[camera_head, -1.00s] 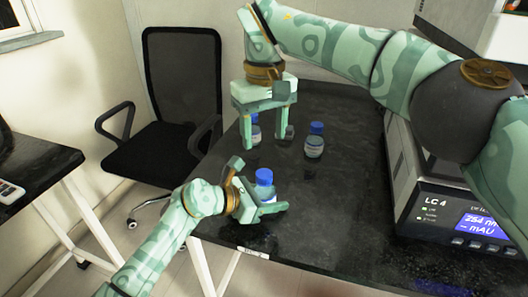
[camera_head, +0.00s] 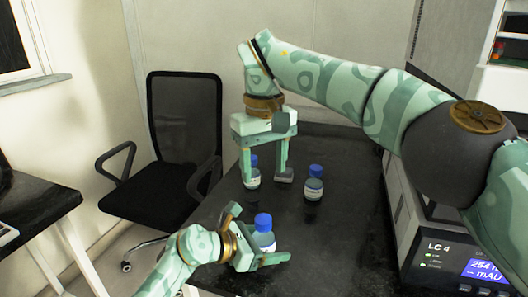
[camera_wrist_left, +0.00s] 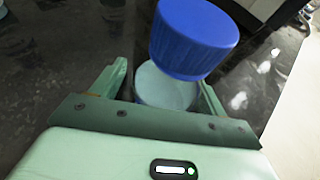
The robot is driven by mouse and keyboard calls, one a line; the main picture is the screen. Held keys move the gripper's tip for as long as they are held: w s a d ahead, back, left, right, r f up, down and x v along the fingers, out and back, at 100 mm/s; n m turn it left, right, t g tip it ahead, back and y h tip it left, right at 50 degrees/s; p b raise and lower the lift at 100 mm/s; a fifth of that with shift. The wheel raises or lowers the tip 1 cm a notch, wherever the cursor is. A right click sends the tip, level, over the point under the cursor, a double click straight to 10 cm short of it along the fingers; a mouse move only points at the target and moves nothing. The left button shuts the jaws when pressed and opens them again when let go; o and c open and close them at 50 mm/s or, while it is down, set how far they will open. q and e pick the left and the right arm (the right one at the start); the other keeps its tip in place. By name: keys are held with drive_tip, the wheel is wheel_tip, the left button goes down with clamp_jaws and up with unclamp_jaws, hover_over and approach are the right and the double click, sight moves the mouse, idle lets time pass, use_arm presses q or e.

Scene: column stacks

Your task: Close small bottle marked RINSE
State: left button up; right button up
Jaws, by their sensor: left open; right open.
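A small blue-capped bottle (camera_head: 265,238) stands at the front of the black table. My left gripper (camera_head: 259,236) is open with its fingers on either side of it. In the left wrist view its blue cap (camera_wrist_left: 193,40) looms close above the pale body (camera_wrist_left: 165,88), between the fingers; I cannot tell whether the cap is seated. A second blue-capped bottle (camera_head: 252,181) stands farther back, by my right gripper (camera_head: 266,175), which is open and points down. A third blue-capped bottle (camera_head: 314,188) stands to the right. No label is readable, so I cannot tell which is RINSE.
The black table (camera_head: 345,235) is bare to the right of the bottles. A grey instrument marked LC 4 (camera_head: 440,250) stands at its right side. A black chair (camera_head: 165,170) is beyond the table's left edge, and another dark table (camera_head: 40,205) is at far left.

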use_arm(q)
drive_tip(key=p+v, duration=0.1)
drive_tip(key=v, duration=0.1)
drive_tip(key=p+v, duration=0.1)
drive_tip(key=v, duration=0.1)
drive_tip(key=p+v, duration=0.1)
drive_tip(key=v, duration=0.2)
drive_tip(key=shift+r, duration=0.3)
drive_tip(key=p+v, duration=0.1)
drive_tip(key=v, duration=0.3)
drive_tip(key=p+v, duration=0.1)
drive_tip(key=v, duration=0.3)
drive_tip(key=shift+f, duration=0.25)
drive_tip(key=shift+s+a+r, duration=0.15)
drive_tip(key=shift+s+a, duration=0.1)
drive_tip(key=shift+a, duration=0.15)
use_arm(e)
wheel_tip(320, 180, up, 9)
drive_tip(key=s, duration=0.2)
drive_tip(key=shift+t, duration=0.4)
